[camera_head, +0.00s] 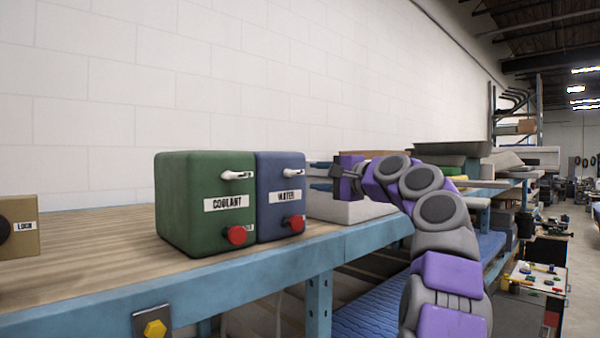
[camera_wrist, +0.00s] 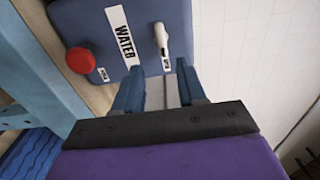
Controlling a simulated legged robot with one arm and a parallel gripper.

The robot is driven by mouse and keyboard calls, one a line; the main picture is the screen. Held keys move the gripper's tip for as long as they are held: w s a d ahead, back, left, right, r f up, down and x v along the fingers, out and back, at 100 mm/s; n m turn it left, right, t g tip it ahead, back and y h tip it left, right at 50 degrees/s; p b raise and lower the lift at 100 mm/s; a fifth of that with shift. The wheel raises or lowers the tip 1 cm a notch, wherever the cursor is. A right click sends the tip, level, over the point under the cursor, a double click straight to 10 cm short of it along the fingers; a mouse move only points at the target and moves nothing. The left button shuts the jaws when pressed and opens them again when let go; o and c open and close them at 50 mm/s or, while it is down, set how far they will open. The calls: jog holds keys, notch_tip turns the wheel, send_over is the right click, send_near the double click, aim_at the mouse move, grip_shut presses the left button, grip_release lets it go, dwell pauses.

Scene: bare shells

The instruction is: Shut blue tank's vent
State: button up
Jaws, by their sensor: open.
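The blue tank (camera_head: 268,212) stands on the bench, labelled WATER on its front; it also shows in the wrist view (camera_wrist: 80,18). A white lever (camera_head: 292,171) sits high on its front and lies roughly level; it also shows in the wrist view (camera_wrist: 161,38). A red knob (camera_head: 295,223) sits low on the same face, also in the wrist view (camera_wrist: 80,60). Small tags beside both are too small to read surely. My gripper (camera_head: 312,177) is open and empty, right of the lever and pointing at it. Its fingers (camera_wrist: 160,68) look apart from the lever.
A green tank (camera_head: 190,205) labelled COOLANT, with its own white lever and red knob, stands directly left of the blue tank. A tan box (camera_head: 18,215) is at far left. A pale block (camera_head: 350,210) lies behind my gripper. The bench front (camera_head: 100,297) is blue.

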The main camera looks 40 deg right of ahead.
aim_at(295, 173)
jog(key=w, duration=0.3)
jog(key=shift+d+p, duration=0.25)
jog(key=shift+p, duration=0.15)
jog(key=w+a, duration=0.1)
jog(key=w+a+p, duration=0.1)
jog(key=shift+w+a+r, duration=0.35)
jog(key=shift+w, duration=0.05)
jog(key=shift+w+a, duration=0.2)
jog(key=shift+a, duration=0.25)
jog(key=shift+d+f, duration=0.25)
jog(key=shift+d, duration=0.15)
jog(key=shift+d+f, duration=0.1)
jog(key=shift+d, duration=1.05)
jog(key=c, duration=0.3)
jog(key=shift+c, duration=0.8)
jog(key=shift+w+a, duration=0.1)
jog(key=shift+a, duration=0.6)
grip_shut()
